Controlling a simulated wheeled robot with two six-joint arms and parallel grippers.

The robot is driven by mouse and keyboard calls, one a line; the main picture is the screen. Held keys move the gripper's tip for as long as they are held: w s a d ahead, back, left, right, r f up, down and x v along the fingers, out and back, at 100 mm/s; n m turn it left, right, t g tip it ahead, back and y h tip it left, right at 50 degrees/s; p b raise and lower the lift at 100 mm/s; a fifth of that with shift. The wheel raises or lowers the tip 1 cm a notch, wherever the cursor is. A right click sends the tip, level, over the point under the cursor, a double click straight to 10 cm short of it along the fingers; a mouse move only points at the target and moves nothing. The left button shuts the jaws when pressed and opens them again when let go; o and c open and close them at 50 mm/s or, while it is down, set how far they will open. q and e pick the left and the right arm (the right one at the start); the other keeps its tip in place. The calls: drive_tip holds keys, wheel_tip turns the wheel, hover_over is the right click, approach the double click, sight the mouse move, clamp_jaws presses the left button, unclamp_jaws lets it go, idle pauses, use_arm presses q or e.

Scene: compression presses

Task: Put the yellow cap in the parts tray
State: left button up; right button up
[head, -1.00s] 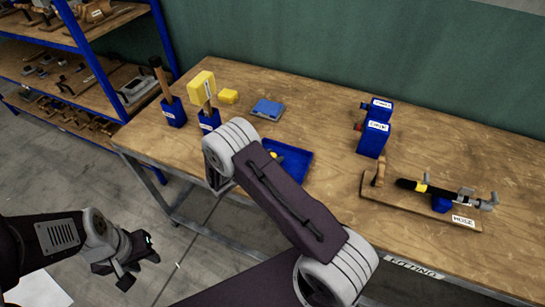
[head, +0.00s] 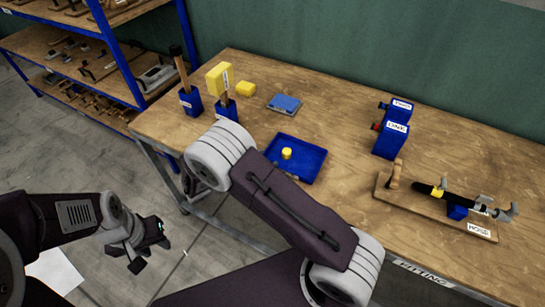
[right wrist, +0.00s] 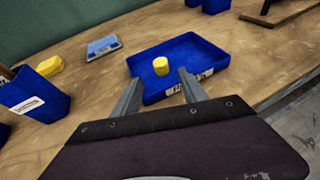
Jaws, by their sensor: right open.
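The yellow cap (head: 286,153) stands on the floor of the blue parts tray (head: 314,162) on the bench. In the right wrist view the cap (right wrist: 161,66) is upright inside the tray (right wrist: 215,58), and nothing holds it. My right gripper (right wrist: 160,82) is open and empty; its two fingers are spread at the near side of the tray, apart from the cap.
A yellow-headed mallet (head: 219,79) and another wooden-handled tool (head: 180,66) stand in blue holders left of the tray. A yellow block (head: 246,88) and a blue-topped box (head: 285,104) lie behind. Blue labelled units (head: 391,138) and a clamp board (head: 435,212) are to the right.

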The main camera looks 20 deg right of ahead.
drive_tip(key=s+d+m+g+y, duration=0.1)
drive_tip(key=s+m, duration=0.1)
drive_tip(key=s+d+m+g+y, duration=0.1)
drive_tip(key=s+m+g, duration=0.1)
drive_tip(key=s, duration=0.1)
drive_tip(key=s+d+m+g+y, duration=0.1)
drive_tip(key=s+d+m+g, duration=0.1)
drive_tip(key=s, duration=0.1)
drive_tip(key=shift+s+f+m, duration=0.1)
drive_tip(key=shift+f+m, duration=0.05)
drive_tip(key=shift+m, duration=0.15)
drive_tip(key=s+m+g+y, duration=0.1)
drive_tip(key=s+m+y, duration=0.2)
drive_tip(key=s+m, duration=0.1)
drive_tip(key=shift+s+y, duration=0.3)
drive_tip(key=shift+s, duration=0.05)
drive_tip(key=s+a+m+y, duration=0.1)
drive_tip(key=m+y, duration=0.1)
drive_tip(key=m, duration=0.2)
drive_tip(key=s+a+r+m+t+y, duration=0.1)
drive_tip(key=m+y, duration=0.1)
drive_tip(key=m, duration=0.2)
drive_tip(key=s+a+r+m+t+y, duration=0.1)
drive_tip(key=m+y, duration=0.1)
drive_tip(key=m, duration=0.2)
drive_tip(key=shift+s+a+r, duration=0.1)
drive_tip(key=shift+s+a, duration=0.05)
drive_tip(key=shift+s, duration=0.25)
